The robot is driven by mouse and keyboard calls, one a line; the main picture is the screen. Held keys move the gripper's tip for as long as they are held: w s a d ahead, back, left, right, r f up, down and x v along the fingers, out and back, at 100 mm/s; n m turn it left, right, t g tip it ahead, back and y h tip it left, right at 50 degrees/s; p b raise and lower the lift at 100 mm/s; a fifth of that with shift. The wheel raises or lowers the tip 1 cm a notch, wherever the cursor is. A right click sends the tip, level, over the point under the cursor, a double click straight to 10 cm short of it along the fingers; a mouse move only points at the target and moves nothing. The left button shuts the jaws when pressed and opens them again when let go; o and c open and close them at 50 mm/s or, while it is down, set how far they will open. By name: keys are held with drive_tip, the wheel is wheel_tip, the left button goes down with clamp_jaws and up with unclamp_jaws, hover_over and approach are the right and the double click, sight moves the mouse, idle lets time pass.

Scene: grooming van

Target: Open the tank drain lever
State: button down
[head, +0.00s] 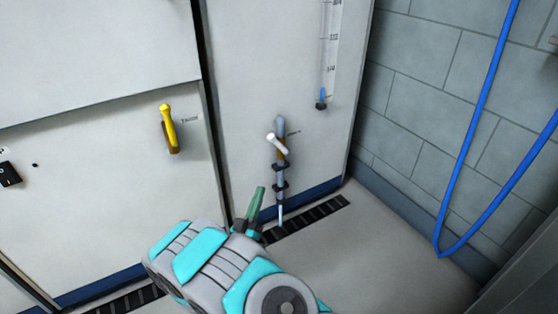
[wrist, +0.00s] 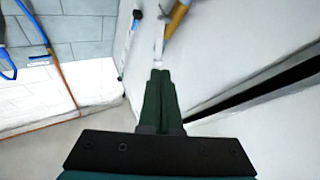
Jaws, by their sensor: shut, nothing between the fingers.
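A pipe (head: 280,186) with a brass-coloured valve runs down the right panel in the head view. A short white lever (head: 277,143) sits across it, tilted. A yellow lever (head: 168,128) hangs on the left panel beside a small label that I cannot read. My gripper (head: 261,190) has its green fingers together and empty, a little left of the pipe's lower part in the picture. In the wrist view the shut fingertips (wrist: 160,74) point toward a white piece and an ochre piece (wrist: 178,14) at the top edge, partly cut off. Contact is not visible.
A sight gauge (head: 328,50) with a blue level is mounted above and right of the pipe. A blue hose (head: 476,120) hangs on the grey block wall at right. A dark floor grate (head: 312,217) lies below the panel. Open floor lies right of my arm.

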drive_tip(key=b, duration=0.1)
approach(280, 144)
drive_tip(key=w+r, duration=0.3)
drive_tip(key=w, duration=0.2)
drive_tip(key=shift+w+d, duration=0.2)
drive_tip(key=shift+d+r+m+g, duration=0.1)
drive_tip(key=shift+r+m+g, duration=0.05)
drive_tip(key=shift+m+g, duration=0.25)
idle(0.5)
drive_tip(key=shift+w+d+r+m+g+h+p, duration=0.2)
drive_tip(key=shift+r+m+g+h+p, duration=0.1)
drive_tip(key=shift+r+m+g+p, duration=0.35)
drive_tip(key=shift+w+d+r+m+g+p, duration=0.3)
drive_tip(key=shift+m+g+p, duration=0.2)
drive_tip(key=shift+m+g, duration=0.3)
drive_tip(key=shift+w+d+r+m+g+p, duration=0.25)
drive_tip(key=shift+d+m+g+p, duration=0.25)
drive_tip(key=shift+g, duration=0.35)
